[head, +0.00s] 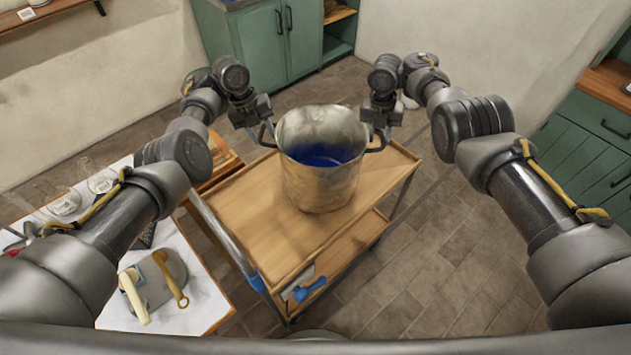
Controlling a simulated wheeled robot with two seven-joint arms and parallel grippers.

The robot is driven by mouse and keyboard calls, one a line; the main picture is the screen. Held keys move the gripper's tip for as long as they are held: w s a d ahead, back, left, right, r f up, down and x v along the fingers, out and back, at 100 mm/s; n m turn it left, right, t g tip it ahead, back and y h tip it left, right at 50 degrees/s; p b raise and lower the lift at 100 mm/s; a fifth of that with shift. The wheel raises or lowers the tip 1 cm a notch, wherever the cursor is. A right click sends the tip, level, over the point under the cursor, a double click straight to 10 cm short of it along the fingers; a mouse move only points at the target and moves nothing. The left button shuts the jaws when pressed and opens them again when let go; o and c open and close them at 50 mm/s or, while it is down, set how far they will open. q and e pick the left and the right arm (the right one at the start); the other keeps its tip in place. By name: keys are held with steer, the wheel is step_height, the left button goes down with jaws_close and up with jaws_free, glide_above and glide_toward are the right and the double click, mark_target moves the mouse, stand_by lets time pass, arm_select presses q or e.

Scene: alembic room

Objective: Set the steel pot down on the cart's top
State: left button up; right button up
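The steel pot (318,180) is a large open pot with dark blue inside, upright over the wooden top of the cart (262,222). I cannot tell whether its base touches the top or hangs slightly above it. My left gripper (262,130) is at the pot's left handle (266,136) and seems closed around it. My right gripper (380,132) is at the right handle (377,147) and seems closed around it too. The fingertips are small and partly hidden at both handles.
A white-topped table (196,290) at the left holds a grey board (158,288) and glassware. The cart's lower shelf (345,245) carries a blue-handled tool (309,289). Green cabinets stand at the back (275,42) and right (590,140). Open tiled floor (440,260) lies right of the cart.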

arm_select(q)
steer(key=shift+o, duration=0.2)
steer(key=shift+d+r, duration=0.3)
steer(key=shift+d, duration=0.15)
arm_select(e)
steer(key=shift+a+r, duration=0.1)
steer(key=shift+a, duration=0.35)
arm_select(q)
steer(key=shift+o, duration=1.2)
steer(key=v, duration=0.6)
steer(key=shift+a+r, duration=0.15)
steer(key=shift+a, duration=0.05)
steer(key=shift+a+r, duration=0.45)
steer(key=shift+r, duration=0.15)
arm_select(e)
steer(key=shift+s+d, duration=0.1)
steer(key=shift+o, duration=0.4)
steer(key=o, duration=0.7)
steer(key=shift+d, duration=0.1)
steer(key=r, duration=0.4)
steer(key=a+r, duration=0.1)
steer(key=r, duration=0.3)
steer(key=w+r, duration=0.1)
steer(key=r, duration=0.3)
steer(key=shift+a, duration=0.25)
